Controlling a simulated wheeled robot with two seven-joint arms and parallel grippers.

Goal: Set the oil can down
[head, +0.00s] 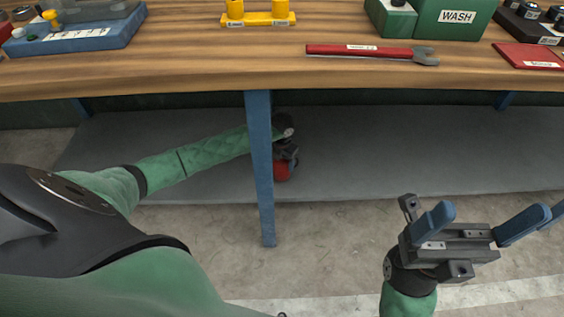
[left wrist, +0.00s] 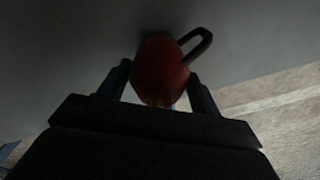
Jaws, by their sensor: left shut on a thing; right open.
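The oil can (head: 282,170) is red and partly hidden behind the blue table leg in the head view. It is over the grey lower shelf (head: 390,150) under the bench. My left gripper (head: 287,152) reaches under the bench and is shut on the can. In the left wrist view the red can (left wrist: 160,72) sits between the two fingers, with its dark handle at the upper right. The can's far end is at or close to the grey surface; I cannot tell whether it touches. My right gripper (head: 478,228) is open and empty, in front of the shelf at the right.
The blue table leg (head: 259,180) stands directly in front of my left forearm. The wooden benchtop (head: 200,72) overhangs the shelf and carries a red wrench (head: 360,51), a yellow holder (head: 258,19) and a green WASH box (head: 440,20). The shelf is clear to the right.

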